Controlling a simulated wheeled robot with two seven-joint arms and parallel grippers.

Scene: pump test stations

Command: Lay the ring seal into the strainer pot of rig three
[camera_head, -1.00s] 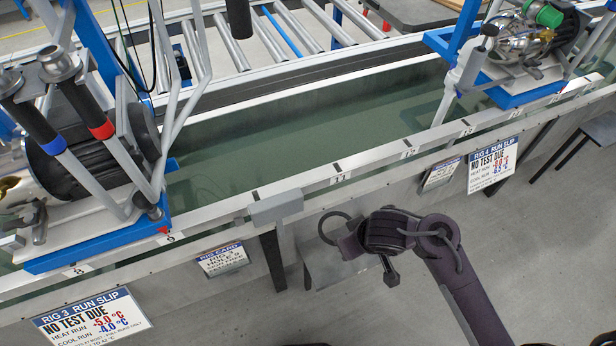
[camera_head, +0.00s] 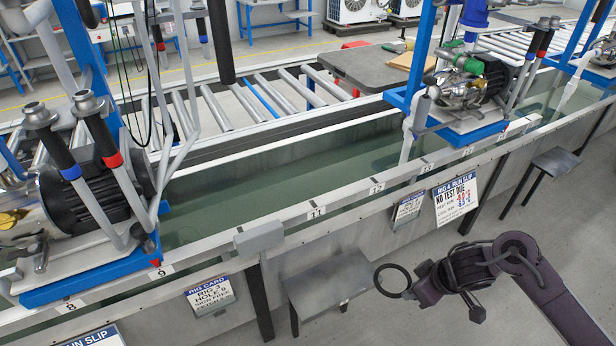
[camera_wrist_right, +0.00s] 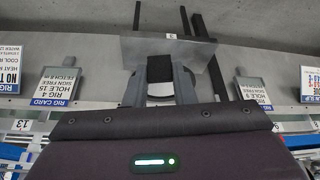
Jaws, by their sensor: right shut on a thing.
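The ring seal (camera_head: 393,281) is a thin black ring, held in the air at the left end of my right gripper (camera_head: 410,290), in front of the tank and over the floor. The right gripper is shut on its edge. In the right wrist view the gripper (camera_wrist_right: 160,98) shows with a dark piece between its fingers; I cannot tell there whether that is the seal. Rig three (camera_head: 90,205) is the pump on a blue base at the left of the tank, well away from the seal. I cannot make out its strainer pot clearly. My left gripper is out of view.
The long water tank (camera_head: 290,205) has a numbered front rail. A grey block (camera_head: 259,238) sits on that rail. A low grey stool (camera_head: 325,290) stands before the tank. Rig four (camera_head: 470,95) is at the right. The floor around my right gripper is clear.

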